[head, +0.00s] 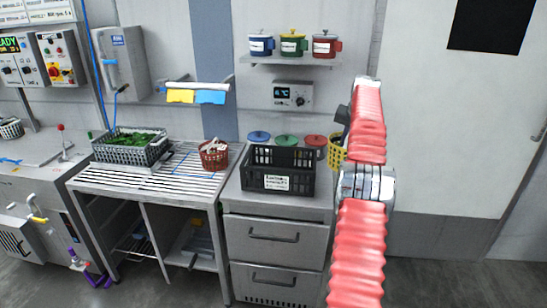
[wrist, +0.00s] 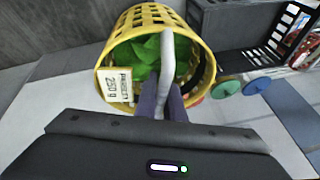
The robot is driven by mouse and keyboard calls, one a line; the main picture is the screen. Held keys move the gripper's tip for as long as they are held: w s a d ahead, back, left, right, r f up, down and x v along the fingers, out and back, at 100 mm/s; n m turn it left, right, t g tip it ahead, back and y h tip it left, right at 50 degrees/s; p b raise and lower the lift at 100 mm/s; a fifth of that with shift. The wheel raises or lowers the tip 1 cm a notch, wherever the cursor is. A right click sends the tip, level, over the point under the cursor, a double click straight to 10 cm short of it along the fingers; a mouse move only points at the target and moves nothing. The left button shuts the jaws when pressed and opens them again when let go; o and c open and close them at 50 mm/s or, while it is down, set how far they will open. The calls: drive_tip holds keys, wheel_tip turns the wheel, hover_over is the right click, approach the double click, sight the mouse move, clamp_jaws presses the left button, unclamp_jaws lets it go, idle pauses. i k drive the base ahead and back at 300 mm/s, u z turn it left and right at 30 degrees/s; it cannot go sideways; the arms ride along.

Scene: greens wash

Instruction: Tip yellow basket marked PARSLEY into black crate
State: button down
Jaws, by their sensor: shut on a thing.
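The yellow basket (wrist: 203,70) is in the wrist view with green leaves (wrist: 150,58) inside and a white label (wrist: 115,85) reading PARSLEY, 250 g. My gripper (wrist: 168,95) is shut on the basket at a grey upright piece, seemingly its handle. In the head view the basket (head: 336,150) is just right of the crate, partly hidden behind my red-sleeved arm. The black crate (head: 262,182) stands on the steel drawer cabinet with a white label on its front; no contents show in it. A corner of the crate (wrist: 232,25) shows in the wrist view.
Blue, green and red lids (head: 286,141) lie behind the crate. To the left, a red basket (head: 214,155) and a grey crate of greens (head: 128,155) stand on the slatted bench (head: 165,178). A shelf (head: 290,61) with three mugs hangs above.

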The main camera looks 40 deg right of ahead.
sight(281, 177)
drive_tip(key=i, duration=1.05)
drive_tip(key=u, duration=0.05)
